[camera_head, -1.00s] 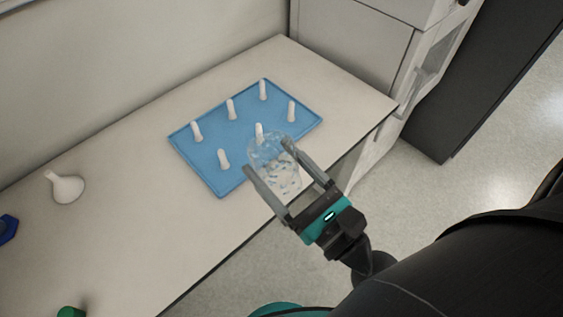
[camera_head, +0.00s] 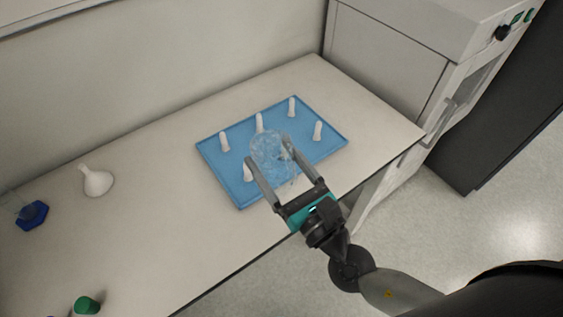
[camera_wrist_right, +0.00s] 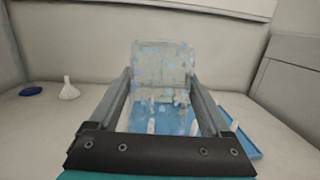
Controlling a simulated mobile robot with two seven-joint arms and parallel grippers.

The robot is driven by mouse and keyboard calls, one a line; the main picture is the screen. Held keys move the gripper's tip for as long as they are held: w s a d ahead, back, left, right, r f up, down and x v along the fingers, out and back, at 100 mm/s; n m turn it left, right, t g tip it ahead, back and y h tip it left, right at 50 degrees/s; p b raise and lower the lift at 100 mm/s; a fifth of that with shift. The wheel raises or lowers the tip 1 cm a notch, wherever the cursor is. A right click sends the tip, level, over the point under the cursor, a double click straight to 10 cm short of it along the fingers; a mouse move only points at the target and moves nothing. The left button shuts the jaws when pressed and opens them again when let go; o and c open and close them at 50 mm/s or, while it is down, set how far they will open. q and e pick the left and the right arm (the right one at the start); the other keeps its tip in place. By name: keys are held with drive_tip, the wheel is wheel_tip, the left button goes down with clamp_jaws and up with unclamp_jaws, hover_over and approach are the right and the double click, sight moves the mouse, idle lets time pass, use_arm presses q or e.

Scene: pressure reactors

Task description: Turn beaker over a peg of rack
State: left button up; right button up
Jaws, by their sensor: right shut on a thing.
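The clear beaker (camera_head: 268,152) is held by my right gripper (camera_head: 267,153), whose two fingers sit on either side of it. In the head view it overlaps the blue rack (camera_head: 236,188), covering the area between the front-left and front-middle pegs. The front-middle peg (camera_head: 286,150) shows partly beside the right finger. In the right wrist view, the beaker (camera_wrist_right: 163,70) stands up between the fingers with the rack (camera_wrist_right: 240,140) behind and below. Its height over the pegs and which end is its mouth are hard to tell. My left gripper is out of view.
A white flask (camera_head: 96,182) and a blue hexagonal base (camera_head: 32,215) are on the bench at left, with a green-capped thing (camera_head: 87,305) near the front. A wall bounds the back; a cabinet (camera_head: 385,60) stands at right. Bench between flask and rack is clear.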

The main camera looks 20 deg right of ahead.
drive_tip(key=shift+w+a+f, duration=0.95)
drive_tip(key=shift+w+a, duration=1.4)
drive_tip(key=shift+w, duration=3.95)
wheel_tip(320, 180, down, 11)
drive_tip(key=b, duration=1.1)
drive_tip(key=shift+r, duration=0.2)
drive_tip(key=shift+f+b, duration=0.65)
drive_tip(key=shift+f, duration=0.2)
drive_tip(key=shift+f+b, duration=0.15)
drive_tip(key=shift+b, duration=0.15)
drive_tip(key=o, duration=1.4)
drive_tip(key=shift+s, duration=0.1)
